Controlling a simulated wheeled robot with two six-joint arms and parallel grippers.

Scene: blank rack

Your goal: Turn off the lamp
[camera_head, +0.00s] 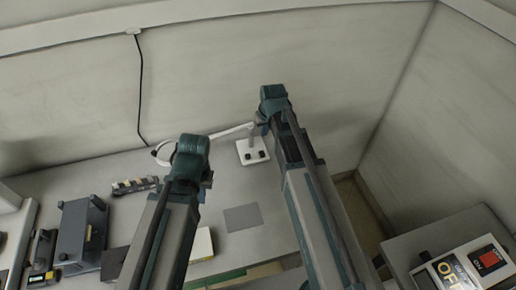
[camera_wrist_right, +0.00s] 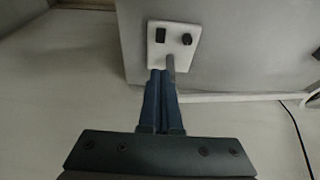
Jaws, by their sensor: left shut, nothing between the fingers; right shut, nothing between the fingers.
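The lamp has a white square base (camera_head: 252,154) with two dark buttons, on the table near the back wall. Its thin white arm (camera_head: 230,131) runs left to a rounded head, partly hidden behind my left arm. In the right wrist view the base shows with a black rectangular button (camera_wrist_right: 160,36) and a round dark knob (camera_wrist_right: 187,39). My right gripper (camera_wrist_right: 162,73) is shut and empty, its tips beside the grey post in that view; I cannot tell if they touch. My left gripper (camera_head: 207,181) is mostly hidden by its arm, left of the base.
A black cable (camera_head: 140,90) hangs down the back wall. Dark devices (camera_head: 82,232) stand on the left of the table. A grey square pad (camera_head: 243,218) lies in front of the lamp base. A box with a red switch (camera_head: 489,259) and "OFF" label is at lower right.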

